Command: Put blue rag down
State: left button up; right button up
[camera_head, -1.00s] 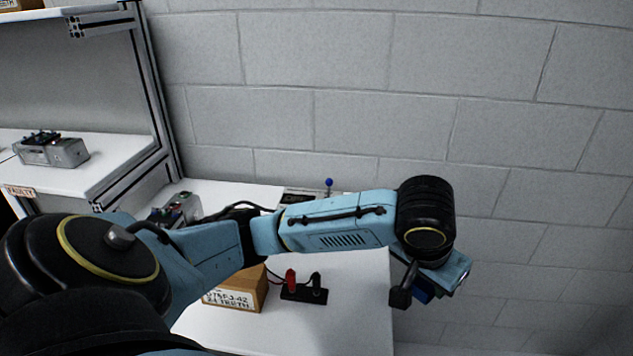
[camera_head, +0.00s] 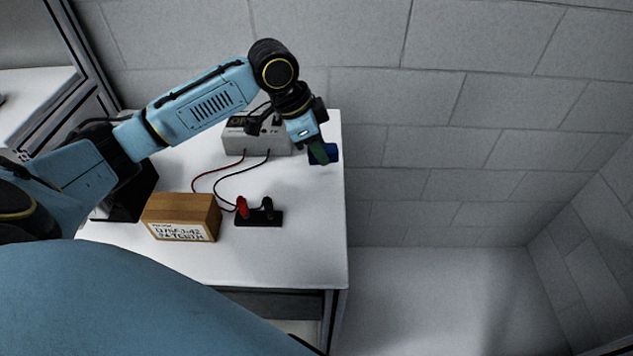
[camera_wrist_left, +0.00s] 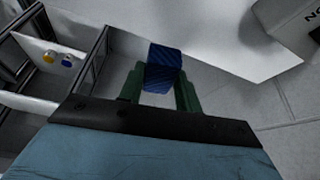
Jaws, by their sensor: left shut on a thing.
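The blue rag (camera_head: 331,152) is a small dark blue bundle at the right edge of the white table (camera_head: 290,250) in the head view. My left gripper (camera_head: 317,152) is shut on it, pointing down near that edge. In the left wrist view the rag (camera_wrist_left: 165,68) sits between the two green fingers (camera_wrist_left: 159,92). I cannot tell whether the rag touches the table. My right gripper is not in view.
A grey power supply (camera_head: 258,138) stands just left of my left gripper. Red and black leads run to a black terminal block (camera_head: 259,218) beside a labelled brown box (camera_head: 181,217). Open floor (camera_head: 440,290) lies right of the table.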

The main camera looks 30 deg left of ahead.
aim_at(320, 184)
pick_arm(q)
jog(key=shift+w+a+r+m, duration=0.1)
jog(key=shift+w+a+m, duration=0.15)
jog(key=shift+a+m, duration=0.2)
jog(key=shift+w+a+m, duration=0.2)
jog(key=shift+a+m, duration=0.25)
notch_tip(320, 184, down, 10)
jog(key=shift+a+b, duration=0.1)
jog(key=shift+b, duration=0.35)
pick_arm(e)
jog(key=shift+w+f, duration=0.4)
pick_arm(q)
jog(key=o, duration=1)
jog(key=shift+g, duration=0.3)
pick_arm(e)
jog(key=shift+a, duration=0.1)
